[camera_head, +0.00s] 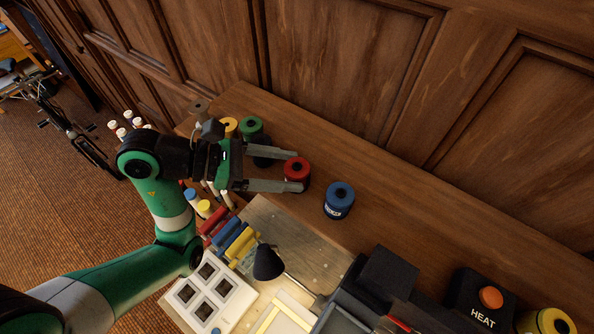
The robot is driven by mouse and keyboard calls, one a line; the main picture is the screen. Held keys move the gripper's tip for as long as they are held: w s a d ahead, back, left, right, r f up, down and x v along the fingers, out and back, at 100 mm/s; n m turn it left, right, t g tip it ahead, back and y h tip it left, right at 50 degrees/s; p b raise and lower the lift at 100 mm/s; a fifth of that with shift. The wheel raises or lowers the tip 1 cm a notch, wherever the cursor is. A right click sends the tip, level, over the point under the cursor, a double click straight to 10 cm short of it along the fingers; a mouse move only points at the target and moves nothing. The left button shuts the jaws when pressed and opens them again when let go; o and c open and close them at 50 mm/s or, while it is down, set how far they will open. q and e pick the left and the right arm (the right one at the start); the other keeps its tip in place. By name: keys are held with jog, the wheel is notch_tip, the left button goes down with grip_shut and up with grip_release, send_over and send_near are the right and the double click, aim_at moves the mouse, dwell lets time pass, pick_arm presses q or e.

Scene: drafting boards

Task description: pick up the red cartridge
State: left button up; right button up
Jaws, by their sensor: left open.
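The red cartridge (297,168) stands upright on the wooden desk, a short round spool shape with a dark hole in its top. My left gripper (293,171) reaches in from the left with its two grey fingers apart. The fingertips lie on either side of the red cartridge, one at its far side and one at its near side. I cannot tell whether they touch it. My right gripper is out of view.
A blue cartridge (339,200) stands just right of the red one. Green (251,127) and yellow (229,127) cartridges stand behind my gripper. A desk lamp (268,262), coloured rolls (236,239) and a HEAT button box (479,299) are nearer. Wood panelling rises behind.

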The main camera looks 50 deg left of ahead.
aim_at(311, 181)
pick_arm(q)
jog(key=shift+p+x, duration=0.4)
jog(key=shift+x, duration=2.25)
jog(key=shift+d+r, duration=0.15)
jog(key=shift+r, duration=0.05)
jog(key=c, duration=1.1)
